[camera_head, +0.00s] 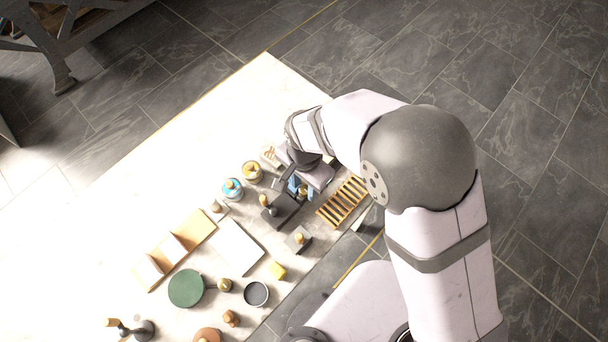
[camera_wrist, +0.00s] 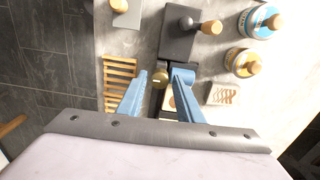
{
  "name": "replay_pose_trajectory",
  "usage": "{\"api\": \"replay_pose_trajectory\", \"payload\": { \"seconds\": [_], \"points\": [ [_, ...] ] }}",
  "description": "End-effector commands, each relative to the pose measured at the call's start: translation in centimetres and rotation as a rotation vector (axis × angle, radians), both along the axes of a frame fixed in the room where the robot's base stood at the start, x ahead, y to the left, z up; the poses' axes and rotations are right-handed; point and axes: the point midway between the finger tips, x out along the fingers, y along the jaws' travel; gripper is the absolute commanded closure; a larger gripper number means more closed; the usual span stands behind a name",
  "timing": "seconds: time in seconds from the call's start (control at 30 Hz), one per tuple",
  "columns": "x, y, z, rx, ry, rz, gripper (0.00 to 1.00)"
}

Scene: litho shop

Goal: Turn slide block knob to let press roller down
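A brass-coloured round knob (camera_wrist: 160,77) shows between my gripper's two blue fingers in the wrist view. My gripper (camera_wrist: 163,72) is open around it, with gaps visible beside it; I cannot tell whether either finger touches it. A dark block (camera_wrist: 178,46) with a dark round knob and a wooden-ended handle (camera_wrist: 211,27) lies just beyond the fingertips. In the head view, my gripper (camera_head: 299,187) is beside this dark block (camera_head: 284,211), and the brass knob is hidden. I cannot make out a press roller.
A slatted wooden rack (camera_head: 343,202) lies close to my gripper, near the table edge. Two tins (camera_head: 232,190) (camera_head: 252,172) with wooden-knobbed lids stand on the other side. A small light block (camera_wrist: 223,94) with a pattern is nearby. The table's upper left is clear.

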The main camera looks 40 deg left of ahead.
Motion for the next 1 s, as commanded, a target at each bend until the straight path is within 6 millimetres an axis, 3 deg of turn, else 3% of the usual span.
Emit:
{"api": "replay_pose_trajectory", "payload": {
  "seconds": [0.8,1.0],
  "points": [
    [0.0,0.0,5.2,0.0,0.0,0.001,0.67],
    [0.0,0.0,5.8,0.0,0.0,0.001,0.67]
  ]
}}
